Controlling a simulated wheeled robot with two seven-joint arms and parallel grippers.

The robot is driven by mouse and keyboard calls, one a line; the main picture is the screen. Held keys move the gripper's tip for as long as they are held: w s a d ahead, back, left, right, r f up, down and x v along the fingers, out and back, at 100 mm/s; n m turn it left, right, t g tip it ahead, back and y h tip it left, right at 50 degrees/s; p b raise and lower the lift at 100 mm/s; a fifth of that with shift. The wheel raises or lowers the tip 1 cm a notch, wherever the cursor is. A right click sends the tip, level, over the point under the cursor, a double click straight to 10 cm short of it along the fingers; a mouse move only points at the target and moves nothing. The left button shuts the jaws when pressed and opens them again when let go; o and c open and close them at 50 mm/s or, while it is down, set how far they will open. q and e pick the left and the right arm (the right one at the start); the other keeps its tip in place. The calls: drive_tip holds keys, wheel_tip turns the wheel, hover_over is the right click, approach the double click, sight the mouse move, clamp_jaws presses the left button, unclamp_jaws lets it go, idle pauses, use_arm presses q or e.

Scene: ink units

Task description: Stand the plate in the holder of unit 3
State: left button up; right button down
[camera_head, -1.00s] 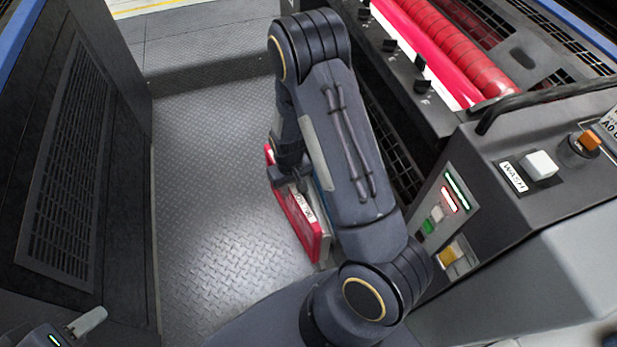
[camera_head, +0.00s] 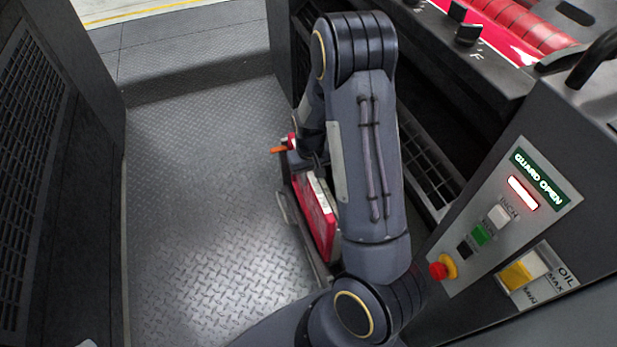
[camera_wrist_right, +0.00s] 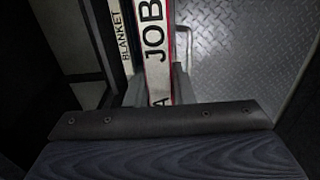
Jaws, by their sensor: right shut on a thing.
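The red plate (camera_head: 316,212) stands on edge beside the machine in the head view, with a pale lettered strip along its top edge. In the right wrist view the lettered edge of the plate (camera_wrist_right: 157,45) reads "JOB" and runs between the fingers. My right gripper (camera_head: 305,165) is shut on it, partly hidden by my forearm. A thin metal frame (camera_head: 284,208) stands just left of the plate; whether the plate sits in it is unclear. A strip marked "BLANKET" (camera_wrist_right: 122,40) lies close beside the plate. Only a pale sliver, perhaps of my left gripper, shows at the bottom left.
The machine's control panel (camera_head: 497,220) is at the right, with a lit "GUARD OPEN" sign and a red button (camera_head: 438,270). A dark cabinet (camera_head: 45,190) is at the left. The tread-plate floor (camera_head: 200,190) between them is clear. An orange part (camera_head: 279,150) sticks out near the gripper.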

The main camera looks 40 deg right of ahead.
wheel_tip(320, 180, down, 10)
drive_tip(key=b, duration=0.7)
drive_tip(key=shift+r, duration=0.2)
drive_tip(key=shift+f+b, duration=0.3)
drive_tip(key=shift+b, duration=0.05)
idle(0.5)
drive_tip(key=c, duration=1.2)
unclamp_jaws()
drive_tip(key=shift+o, duration=0.2)
wheel_tip(320, 180, up, 8)
drive_tip(key=p, duration=0.3)
drive_tip(key=shift+f, duration=0.15)
wheel_tip(320, 180, up, 5)
drive_tip(key=p, duration=0.4)
